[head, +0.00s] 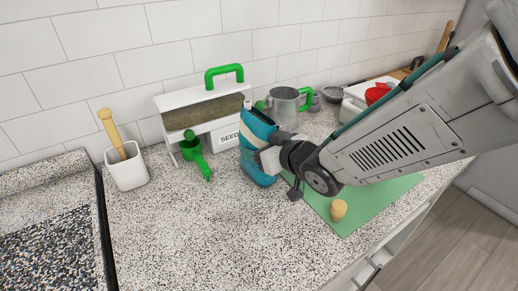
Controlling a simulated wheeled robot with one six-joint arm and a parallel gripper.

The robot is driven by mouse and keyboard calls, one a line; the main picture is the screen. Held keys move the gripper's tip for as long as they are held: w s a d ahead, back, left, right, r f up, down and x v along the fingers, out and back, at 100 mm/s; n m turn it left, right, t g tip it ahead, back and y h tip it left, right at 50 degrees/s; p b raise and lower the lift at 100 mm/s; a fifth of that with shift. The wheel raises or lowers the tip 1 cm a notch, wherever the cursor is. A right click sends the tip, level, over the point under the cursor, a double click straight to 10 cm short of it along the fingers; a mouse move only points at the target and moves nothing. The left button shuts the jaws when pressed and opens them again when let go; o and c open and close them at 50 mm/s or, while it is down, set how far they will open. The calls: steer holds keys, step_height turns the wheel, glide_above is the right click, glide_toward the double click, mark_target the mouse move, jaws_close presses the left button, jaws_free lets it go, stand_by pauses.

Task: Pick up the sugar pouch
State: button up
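A teal pouch (254,152) stands upright on the speckled counter in the middle of the head view. It has a dark blue top, and I cannot read a label on it. My gripper (268,160) is at the right side of the pouch, with its end overlapping the pouch's edge. My wrist hides part of the pouch's right side. Whether the fingers touch the pouch, or are open or shut, is not clear.
A seed dispenser (205,106) with a green handle and a green scoop (195,156) are left of the pouch. A metal jug (284,104) stands behind. A green mat (372,205) lies at right. The front-left counter is clear.

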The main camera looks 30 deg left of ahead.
steer(key=c, duration=0.7)
steer(key=shift+r, duration=0.1)
steer(key=shift+c, duration=0.2)
steer(key=shift+r, duration=0.15)
